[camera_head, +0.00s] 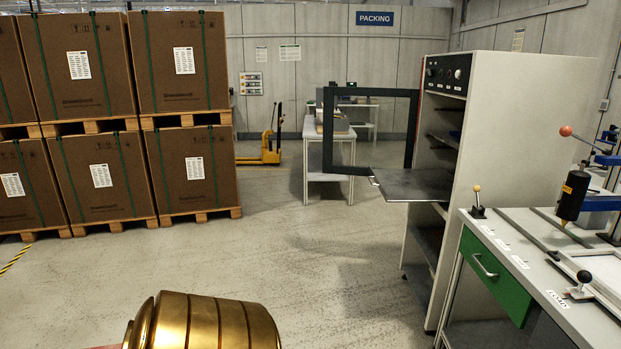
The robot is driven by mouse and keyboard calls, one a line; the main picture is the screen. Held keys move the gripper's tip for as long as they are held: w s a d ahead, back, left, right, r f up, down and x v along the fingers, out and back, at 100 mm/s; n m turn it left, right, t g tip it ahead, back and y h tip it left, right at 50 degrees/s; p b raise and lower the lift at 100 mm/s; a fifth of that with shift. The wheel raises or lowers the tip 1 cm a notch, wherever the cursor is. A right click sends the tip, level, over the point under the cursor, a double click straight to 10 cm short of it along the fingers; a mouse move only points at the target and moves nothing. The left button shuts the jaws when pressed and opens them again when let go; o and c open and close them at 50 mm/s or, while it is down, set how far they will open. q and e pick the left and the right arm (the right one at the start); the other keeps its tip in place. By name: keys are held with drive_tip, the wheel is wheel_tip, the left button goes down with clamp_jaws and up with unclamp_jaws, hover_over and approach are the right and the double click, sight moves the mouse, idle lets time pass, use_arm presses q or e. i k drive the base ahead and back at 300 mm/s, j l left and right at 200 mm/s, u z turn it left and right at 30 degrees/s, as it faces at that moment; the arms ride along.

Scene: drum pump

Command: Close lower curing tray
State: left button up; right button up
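A tall light-grey curing cabinet (513,130) stands right of centre, with a black control panel (447,74) at its top. Its dark-framed door (413,125) hangs open to the left. A dark flat tray (416,183) sticks out of the cabinet front at mid height, with a small handle at its left end. Other shelves inside show above and below it, partly in shadow. Neither of my grippers is in view. A gold ribbed part (207,322) fills the bottom left edge; it may be part of my arm.
A workbench with a green drawer (492,276) and press tools stands at the right, close to the cabinet. Stacked cartons (183,62) on pallets fill the left. A yellow pallet jack (270,145) and a grey table (325,135) stand behind. The middle floor is clear.

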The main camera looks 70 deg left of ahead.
sight(395, 185)
drive_tip(key=u, duration=1.9)
drive_tip(key=i, duration=0.2)
